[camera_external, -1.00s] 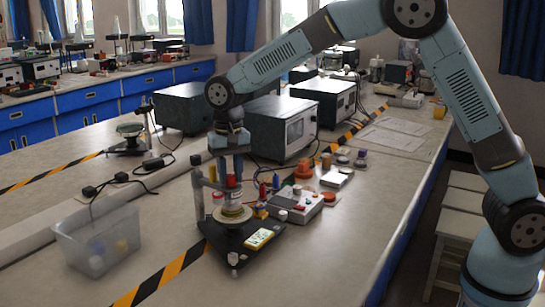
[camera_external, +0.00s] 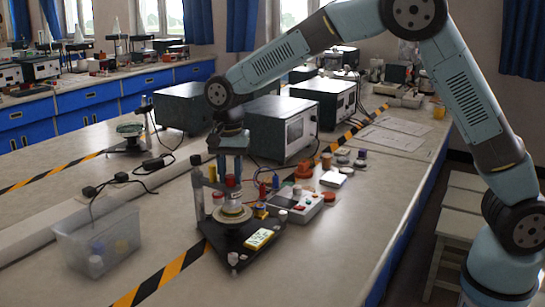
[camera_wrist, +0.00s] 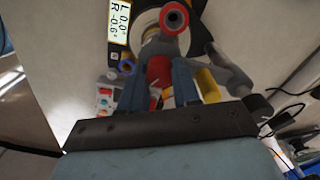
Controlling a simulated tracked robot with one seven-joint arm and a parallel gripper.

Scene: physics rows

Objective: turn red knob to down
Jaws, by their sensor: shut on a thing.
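My gripper (camera_external: 230,168) points down over a small black-based instrument (camera_external: 270,240) on the bench. In the wrist view its two blue fingers (camera_wrist: 158,88) close around a red knob (camera_wrist: 158,69), one on each side. The red knob (camera_external: 230,181) also shows between the fingers in the external view, above a round pale disc on the instrument. The fingers hide part of the knob, and I cannot tell which way it points. A yellow-edged display (camera_wrist: 119,22) on the instrument reads L 0.0° and R -0.6°.
A red-capped cylinder (camera_wrist: 174,18) and a yellow part (camera_wrist: 208,85) stand close to my fingers. A control box (camera_external: 300,207) with buttons sits right of the instrument. A clear bin (camera_external: 95,240) stands at left. The bench front right is clear.

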